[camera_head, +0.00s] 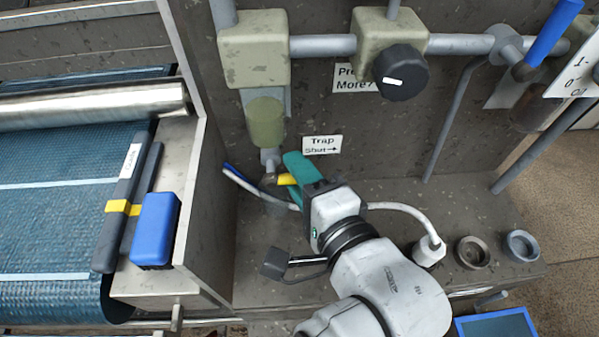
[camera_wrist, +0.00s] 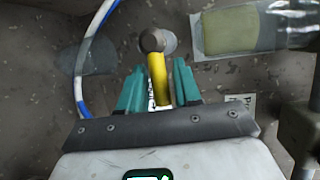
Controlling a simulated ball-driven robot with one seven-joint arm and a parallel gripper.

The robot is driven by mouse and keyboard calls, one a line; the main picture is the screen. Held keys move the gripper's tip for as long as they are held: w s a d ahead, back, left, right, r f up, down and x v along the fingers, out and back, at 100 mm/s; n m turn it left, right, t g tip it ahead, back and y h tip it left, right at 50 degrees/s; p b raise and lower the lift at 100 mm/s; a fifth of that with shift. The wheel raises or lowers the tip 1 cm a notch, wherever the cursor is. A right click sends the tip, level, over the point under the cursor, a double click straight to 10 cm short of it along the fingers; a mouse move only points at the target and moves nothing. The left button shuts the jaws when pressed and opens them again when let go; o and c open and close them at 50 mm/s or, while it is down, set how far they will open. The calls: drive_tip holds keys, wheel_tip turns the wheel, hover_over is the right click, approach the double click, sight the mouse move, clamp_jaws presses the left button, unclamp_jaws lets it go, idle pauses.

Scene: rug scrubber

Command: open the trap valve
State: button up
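The trap valve shows in the head view as a grey body (camera_head: 270,160) on the lower pipe, with a yellow handle (camera_head: 287,180) pointing right. A white label (camera_head: 322,144) beside it reads "Trap Shut" with an arrow to the right. My gripper (camera_head: 293,170) is at the handle, its teal fingers partly covering it. In the wrist view, the yellow handle (camera_wrist: 158,80) runs between the two teal fingers of my gripper (camera_wrist: 158,84), with its round grey pivot (camera_wrist: 152,40) beyond the tips. A narrow gap shows left of the handle; contact on the right is unclear.
A sight glass (camera_head: 266,122) sits above the valve. A black knob (camera_head: 400,72) and a blue lever (camera_head: 553,32) are on the upper pipe. A blue-white hose (camera_wrist: 95,50) curves close by the fingers. The scrubber's metal side wall (camera_head: 205,200) stands left.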

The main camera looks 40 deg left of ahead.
clamp_jaws()
drive_tip(key=shift+r+p, duration=0.2)
drive_tip(key=shift+p, duration=0.25)
drive_tip(key=shift+r+n+h+p, duration=0.3)
drive_tip(key=shift+n+p, duration=0.1)
drive_tip(key=shift+p, duration=0.55)
drive_tip(key=r+n+h+p, duration=0.1)
drive_tip(key=p, duration=0.3)
drive_tip(key=shift+s+n, duration=0.1)
drive_tip(key=shift+n, duration=0.2)
drive_tip(key=n+p, duration=0.1)
drive_tip(key=t+h+p, duration=0.1)
drive_tip(key=p, duration=0.1)
drive_tip(key=shift+s+a+r+n+p, duration=0.1)
drive_tip(key=shift+a+r+n+p, duration=0.05)
drive_tip(key=shift+r+n+p, duration=0.2)
drive_tip(key=shift+s+a+r+n+t+h+p, duration=0.1)
drive_tip(key=shift+s+n+t+h+p, duration=0.15)
drive_tip(key=shift+n+p, duration=0.4)
drive_tip(key=shift+a+n+t+h+p, duration=0.15)
drive_tip(key=shift+n+h+p, duration=0.25)
drive_tip(key=shift+p, duration=0.45)
